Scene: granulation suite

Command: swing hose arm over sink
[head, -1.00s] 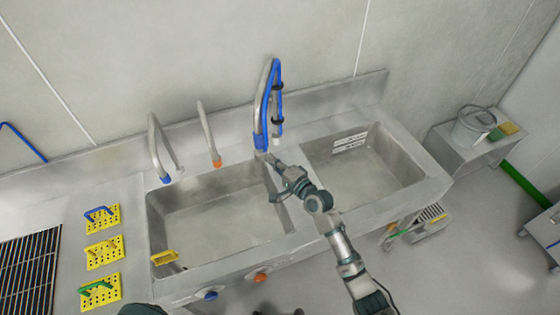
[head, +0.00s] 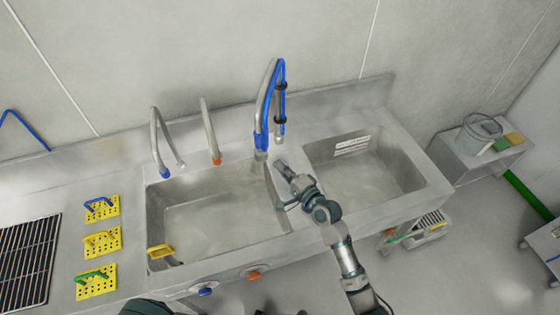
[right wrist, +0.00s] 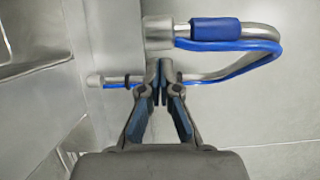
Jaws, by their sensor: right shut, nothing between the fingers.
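The hose arm (head: 264,105), a curved grey pipe with a blue hose, rises behind the divider between the two basins of the steel sink (head: 292,240). Its hanging end (head: 281,128) points down on the right of the upright. My right gripper (head: 281,167) is over the divider, just in front of the hose arm. In the right wrist view, the right gripper (right wrist: 161,70) is shut and empty, with its fingertips overlapping the hanging part of the hose arm (right wrist: 235,44); I cannot tell whether they touch. My left gripper is out of view.
Two smaller taps, one blue-tipped (head: 155,140) and one orange-tipped (head: 208,130), stand behind the left basin. Yellow perforated blocks (head: 102,243) and a black rack (head: 28,262) lie on the left counter. A bucket (head: 478,135) stands on a side unit at right.

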